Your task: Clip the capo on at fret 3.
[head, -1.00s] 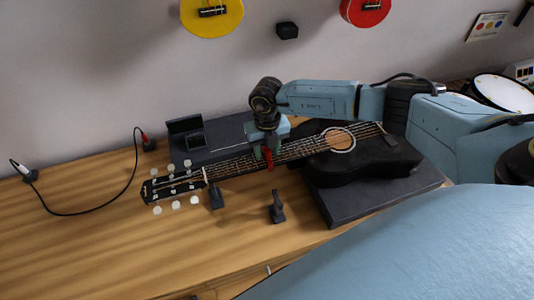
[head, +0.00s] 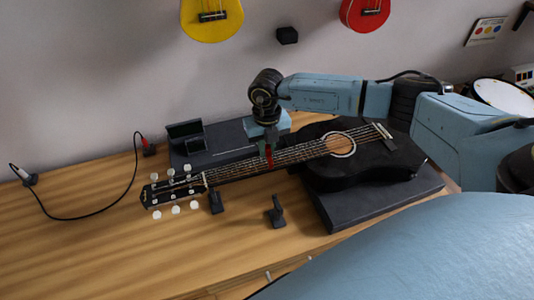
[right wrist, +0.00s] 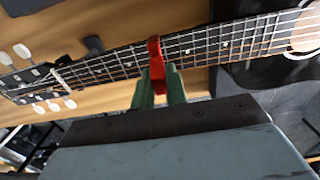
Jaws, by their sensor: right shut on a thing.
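The black acoustic guitar (head: 360,168) lies on its back, its headstock (head: 172,190) to the left. My right gripper (head: 267,146) is shut on the red capo (head: 269,157) at the neck (head: 235,168), well toward the body from the nut. In the right wrist view the gripper's green fingers (right wrist: 159,88) hold the capo (right wrist: 155,60), whose red bar lies across part of the neck (right wrist: 200,42). I cannot tell whether its jaws touch the strings or go around the neck. The exact fret is unclear. My left gripper is out of view.
The body rests on a dark slab (head: 375,205). A small dark support (head: 216,202) stands by the neck, and another small dark object (head: 276,212) stands in front. A dark case (head: 190,138) lies behind the neck. A black cable (head: 90,212) runs at left. The front left table is clear.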

